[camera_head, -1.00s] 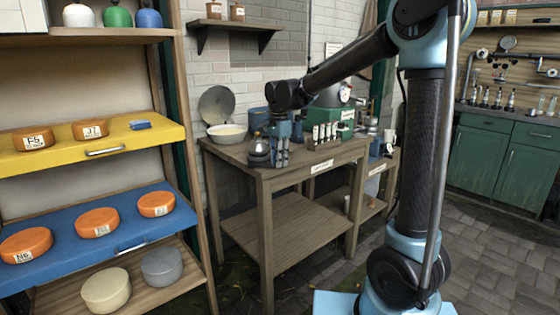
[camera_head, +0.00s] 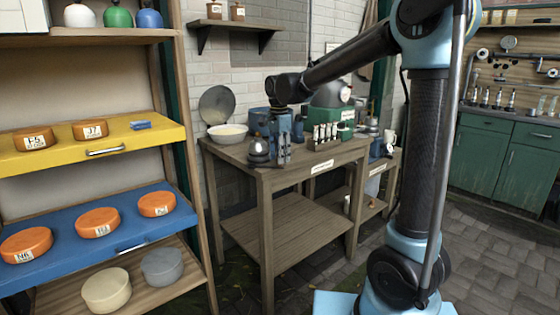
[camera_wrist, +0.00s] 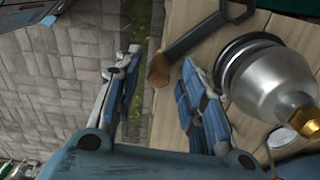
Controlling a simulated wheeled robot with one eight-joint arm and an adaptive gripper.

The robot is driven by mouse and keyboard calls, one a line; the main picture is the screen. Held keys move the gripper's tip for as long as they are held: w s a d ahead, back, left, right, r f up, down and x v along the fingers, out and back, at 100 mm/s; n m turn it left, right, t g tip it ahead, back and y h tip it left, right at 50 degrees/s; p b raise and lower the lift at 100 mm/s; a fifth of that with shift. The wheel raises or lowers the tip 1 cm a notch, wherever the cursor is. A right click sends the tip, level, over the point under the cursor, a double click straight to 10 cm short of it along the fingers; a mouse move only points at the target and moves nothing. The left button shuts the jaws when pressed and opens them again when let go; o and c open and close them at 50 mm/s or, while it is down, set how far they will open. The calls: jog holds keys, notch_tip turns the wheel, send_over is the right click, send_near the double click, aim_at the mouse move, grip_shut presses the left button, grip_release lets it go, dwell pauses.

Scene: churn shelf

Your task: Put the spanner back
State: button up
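A dark spanner (camera_wrist: 205,33) with a brown handle end lies on the wooden bench top in the wrist view, its open jaw at the top. My gripper (camera_wrist: 160,60) is open, with its two fingers apart and nothing held. The brown handle end shows between the fingertips; I cannot tell how far below them it is. In the head view my gripper (camera_head: 284,155) points down over the front left part of the bench, and the spanner cannot be made out there.
A silver rounded vessel with a brass tip (camera_wrist: 270,85) stands close beside the right finger. The wooden bench (camera_head: 262,176) also carries a white bowl (camera_head: 228,134) and a rack of small bottles (camera_head: 324,138). Shelves with orange cheeses stand left. Paved floor shows beyond the bench edge.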

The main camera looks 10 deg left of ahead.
notch_tip(320, 180, up, 10)
dwell(0.4)
jog(key=s+d+f+n+t, duration=0.1)
jog(key=s+d+f+n, duration=0.3)
jog(key=d, duration=0.7)
jog(key=s+d+f, duration=0.3)
jog(key=s+d, duration=0.2)
jog(key=d, duration=0.7)
jog(key=s+d+f+n, duration=0.2)
jog(key=s+d+f, duration=0.4)
jog(key=s+f, duration=0.2)
jog(key=s+d+f+n+t, duration=0.1)
jog(key=s+d+f+n, duration=0.2)
jog(key=s+d+f, duration=0.4)
notch_tip(320, 180, down, 3)
jog(key=shift+s+r, duration=0.15)
jog(key=shift+s, duration=0.35)
jog(key=shift+w+f, duration=0.2)
jog(key=shift+w, duration=0.2)
